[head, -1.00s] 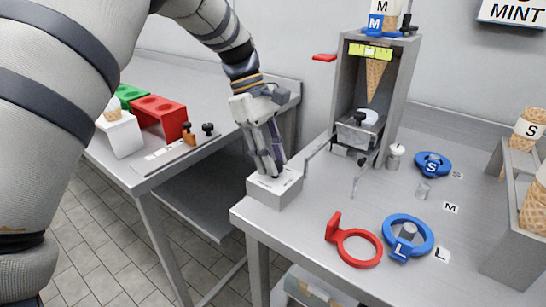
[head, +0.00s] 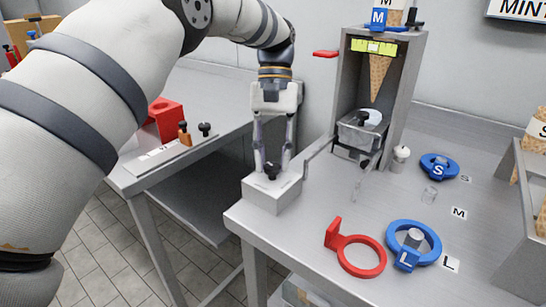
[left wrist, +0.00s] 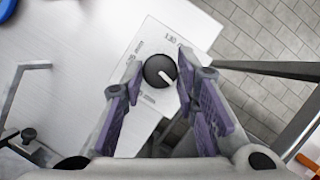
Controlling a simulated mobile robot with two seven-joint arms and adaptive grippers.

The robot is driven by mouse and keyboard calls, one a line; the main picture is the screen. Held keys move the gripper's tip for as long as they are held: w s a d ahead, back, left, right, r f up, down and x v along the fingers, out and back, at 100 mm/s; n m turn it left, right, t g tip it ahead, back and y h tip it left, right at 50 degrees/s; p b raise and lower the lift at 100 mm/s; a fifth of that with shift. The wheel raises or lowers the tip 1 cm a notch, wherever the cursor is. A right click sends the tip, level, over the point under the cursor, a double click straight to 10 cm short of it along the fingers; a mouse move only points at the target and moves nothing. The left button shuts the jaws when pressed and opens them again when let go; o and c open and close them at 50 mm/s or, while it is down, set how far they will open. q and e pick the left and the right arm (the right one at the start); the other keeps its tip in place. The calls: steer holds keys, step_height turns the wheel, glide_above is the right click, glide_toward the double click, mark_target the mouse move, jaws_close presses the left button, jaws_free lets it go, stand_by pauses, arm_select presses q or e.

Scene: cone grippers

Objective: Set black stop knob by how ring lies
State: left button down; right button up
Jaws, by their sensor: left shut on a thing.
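The black stop knob (head: 272,171) sits on top of a white box (head: 262,193) at the near left corner of the right table. My left gripper (head: 271,166) points down at it, with a finger on either side, shut on it. In the left wrist view the knob (left wrist: 160,70) shows a white pointer line towards the lower right; several mm labels surround it, too blurred to read surely. A red ring (head: 364,270) lies flat on the table with its tab upright. A blue L ring (head: 428,233) lies around a grey peg. My right gripper is not in view.
A grey stand (head: 413,80) holds a cone, with a blue M ring (head: 378,20) on top. A blue S ring (head: 438,167) lies on the table behind the L ring. A cone rack (head: 522,240) is at right. A red block (head: 165,118) stands on the left table.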

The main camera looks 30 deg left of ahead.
arm_select(q)
steer(key=m+y, duration=0.1)
steer(key=m, duration=0.2)
steer(key=shift+d+f+m+g, duration=0.1)
steer(key=shift+d+m+g, duration=0.05)
steer(key=shift+m+g, duration=0.25)
steer(key=m+y, duration=0.1)
steer(key=m, duration=0.2)
steer(key=shift+d+m+y, duration=0.15)
steer(key=shift+m+y, duration=0.15)
steer(key=shift+y, duration=0.1)
steer(key=m+y, duration=0.1)
steer(key=m, duration=0.1)
steer(key=m+y+p, duration=0.1)
steer(key=m, duration=0.2)
steer(key=shift+s+d+t, duration=0.1)
steer(key=shift+d+t, duration=0.05)
steer(key=shift+t, duration=0.25)
steer(key=shift+d+m+t+y+p, duration=0.1)
steer(key=shift+m+t+y+p, duration=0.45)
steer(key=shift+m, duration=1.05)
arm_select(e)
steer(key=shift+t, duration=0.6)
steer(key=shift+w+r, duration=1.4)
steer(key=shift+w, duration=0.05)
arm_select(q)
steer(key=shift+s, duration=0.1)
steer(key=c, duration=1.2)
jaws_free()
steer(key=shift+c, duration=0.2)
